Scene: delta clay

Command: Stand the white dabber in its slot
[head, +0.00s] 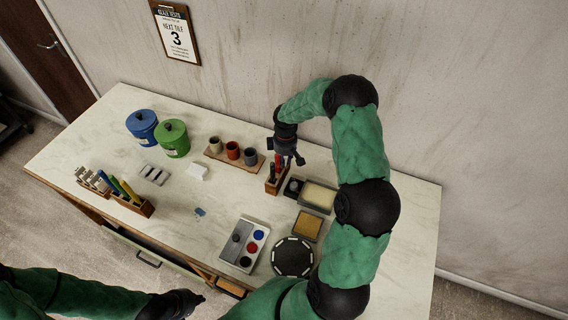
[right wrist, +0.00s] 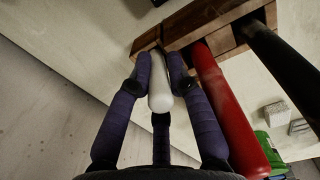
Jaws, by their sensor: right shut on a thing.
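My right gripper (head: 289,160) is above the small wooden rack (head: 271,187) on the worktop. In the right wrist view, its dark blue fingers (right wrist: 160,75) are shut on the white dabber (right wrist: 160,95). The dabber's far end meets the left end of the rack (right wrist: 228,38); whether it is inside the slot or just over it I cannot tell. A red dabber (right wrist: 225,110) and a black dabber (right wrist: 285,60) stand in the rack beside it.
Three cups (head: 233,151) on a board stand left of the rack. A stamp pad box (head: 318,197), a tan block (head: 307,226) and a round black turntable (head: 293,257) lie to the right and in front. A paint tray (head: 228,250) sits near the front edge.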

